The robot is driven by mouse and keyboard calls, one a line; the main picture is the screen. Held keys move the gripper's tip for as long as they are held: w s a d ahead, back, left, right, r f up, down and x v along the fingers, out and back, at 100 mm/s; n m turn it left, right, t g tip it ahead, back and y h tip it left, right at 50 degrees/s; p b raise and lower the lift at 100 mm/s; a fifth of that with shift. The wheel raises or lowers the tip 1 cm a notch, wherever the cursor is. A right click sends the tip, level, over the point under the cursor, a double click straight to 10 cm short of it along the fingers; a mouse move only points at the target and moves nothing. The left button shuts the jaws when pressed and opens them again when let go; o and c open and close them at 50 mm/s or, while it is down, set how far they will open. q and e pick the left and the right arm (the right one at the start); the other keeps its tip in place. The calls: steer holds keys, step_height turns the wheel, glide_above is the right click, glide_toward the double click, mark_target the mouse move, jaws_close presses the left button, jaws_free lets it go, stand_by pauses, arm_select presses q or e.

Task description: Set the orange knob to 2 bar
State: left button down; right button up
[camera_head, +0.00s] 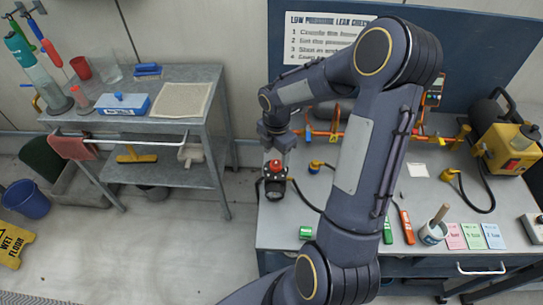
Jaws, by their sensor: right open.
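My right arm comes up from the bottom middle and bends down at the left end of the workbench. My right gripper (276,157) is open there and points down. A small dark unit (275,188) with a red-orange round top (276,166) shows right at its fingertips, and a black hose runs off it to the right. I take the round top for the orange knob, but it is small and I cannot make out its markings. I cannot tell whether the fingers touch it. My left gripper is not in view.
The workbench (285,233) carries an orange pipe (440,138), partly hidden by my arm, a yellow machine (508,147), a cup (432,233) and coloured cards (473,236). A blue board stands behind. A grey cart (195,75) stands left, with clear floor between.

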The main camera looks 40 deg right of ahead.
mark_target(276, 164)
steer(key=shift+f, duration=2.05)
steer(key=c, duration=1)
